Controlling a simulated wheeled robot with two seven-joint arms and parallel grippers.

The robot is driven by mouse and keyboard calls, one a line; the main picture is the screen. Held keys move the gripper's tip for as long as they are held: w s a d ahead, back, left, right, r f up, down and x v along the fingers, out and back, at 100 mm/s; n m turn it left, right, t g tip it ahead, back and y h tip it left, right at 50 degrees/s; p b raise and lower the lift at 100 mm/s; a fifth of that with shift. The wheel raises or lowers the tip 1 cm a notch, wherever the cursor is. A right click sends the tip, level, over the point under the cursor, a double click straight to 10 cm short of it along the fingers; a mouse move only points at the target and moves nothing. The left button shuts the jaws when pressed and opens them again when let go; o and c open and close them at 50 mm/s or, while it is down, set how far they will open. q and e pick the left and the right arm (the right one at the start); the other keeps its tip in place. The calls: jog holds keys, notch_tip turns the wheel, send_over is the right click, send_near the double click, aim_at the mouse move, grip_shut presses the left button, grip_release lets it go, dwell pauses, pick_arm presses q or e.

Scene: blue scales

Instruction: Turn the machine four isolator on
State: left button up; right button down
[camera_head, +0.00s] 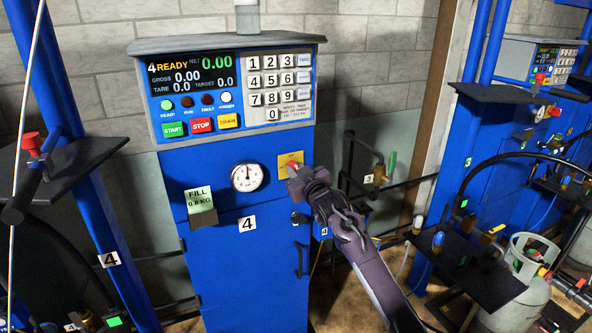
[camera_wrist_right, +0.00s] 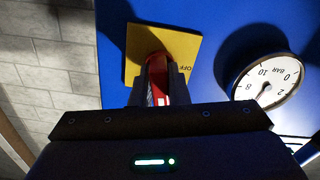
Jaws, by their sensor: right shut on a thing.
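The machine four cabinet (camera_head: 240,262) is blue and carries a white "4" label. Its isolator is a red handle (camera_wrist_right: 157,78) on a yellow plate (camera_wrist_right: 188,47), right of the round gauge in the head view. The yellow plate (camera_head: 285,159) is partly covered by my gripper there. My right gripper (camera_head: 296,178) is shut on the red handle, one finger on each side of it in the wrist view. The word "OFF" shows on the plate beside the handle. My left gripper is not in view.
A pressure gauge (camera_head: 247,177) sits left of the isolator, close to my gripper in the wrist view. A "FILL 0.8 KG" tag (camera_head: 200,200) hangs further left. The control panel (camera_head: 230,90) juts out above. Another blue machine (camera_head: 478,165) and gas cylinders (camera_head: 520,305) stand at right.

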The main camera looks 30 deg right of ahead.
jog(key=shift+f+m, duration=0.1)
jog(key=shift+m, duration=1.4)
jog(key=c, duration=1.4)
grip_release()
jog(key=shift+s+f, duration=0.1)
jog(key=shift+s, duration=0.45)
jog(key=s+b, duration=0.2)
jog(key=s, duration=0.4)
jog(key=shift+s+a, duration=0.2)
jog(key=shift+s, duration=0.2)
